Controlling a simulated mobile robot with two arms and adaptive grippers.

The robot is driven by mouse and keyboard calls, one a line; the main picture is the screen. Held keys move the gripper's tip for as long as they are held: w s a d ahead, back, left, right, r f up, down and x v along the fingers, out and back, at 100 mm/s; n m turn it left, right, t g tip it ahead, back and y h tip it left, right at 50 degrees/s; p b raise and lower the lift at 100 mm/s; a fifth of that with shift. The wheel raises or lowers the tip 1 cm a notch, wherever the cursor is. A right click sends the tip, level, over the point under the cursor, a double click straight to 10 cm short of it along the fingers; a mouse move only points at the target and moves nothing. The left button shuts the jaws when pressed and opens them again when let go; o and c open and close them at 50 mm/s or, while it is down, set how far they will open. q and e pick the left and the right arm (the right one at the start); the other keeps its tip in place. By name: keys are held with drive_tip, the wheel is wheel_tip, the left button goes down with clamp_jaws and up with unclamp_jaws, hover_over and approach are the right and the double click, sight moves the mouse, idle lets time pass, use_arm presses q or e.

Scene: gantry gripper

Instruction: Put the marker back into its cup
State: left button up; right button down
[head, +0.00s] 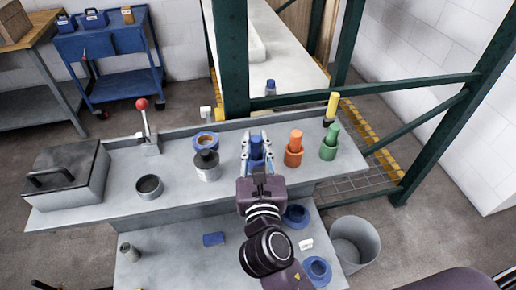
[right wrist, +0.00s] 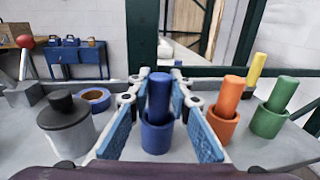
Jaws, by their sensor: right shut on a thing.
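The blue marker (right wrist: 159,95) stands upright in the right wrist view, its lower end hidden by the blue cup (right wrist: 157,138). My right gripper (head: 257,146) reaches over the bench from the front. Its blue-padded fingers lie on either side of the marker, shut on it; the exact contact is hard to see. The orange marker (right wrist: 233,95) leans in its orange cup (right wrist: 222,125), just right of my fingers. The green marker (right wrist: 283,94) leans in its green cup (right wrist: 269,121) further right. My left gripper is not in view.
A lidded grey pot (head: 206,166) and blue tape roll (head: 205,140) stand left of my gripper. A yellow cylinder (head: 333,105) stands behind the green cup. A red-knobbed lever (head: 142,105) is further left. A green post (head: 230,60) rises behind the bench.

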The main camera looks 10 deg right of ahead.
drive_tip(key=shift+f, duration=0.25)
drive_tip(key=shift+r, duration=0.15)
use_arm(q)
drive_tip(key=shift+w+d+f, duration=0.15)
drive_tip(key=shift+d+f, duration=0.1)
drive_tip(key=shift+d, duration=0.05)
use_arm(e)
drive_tip(key=shift+s, duration=0.1)
drive_tip(key=c, duration=1.8)
unclamp_jaws()
drive_tip(key=shift+o, duration=0.2)
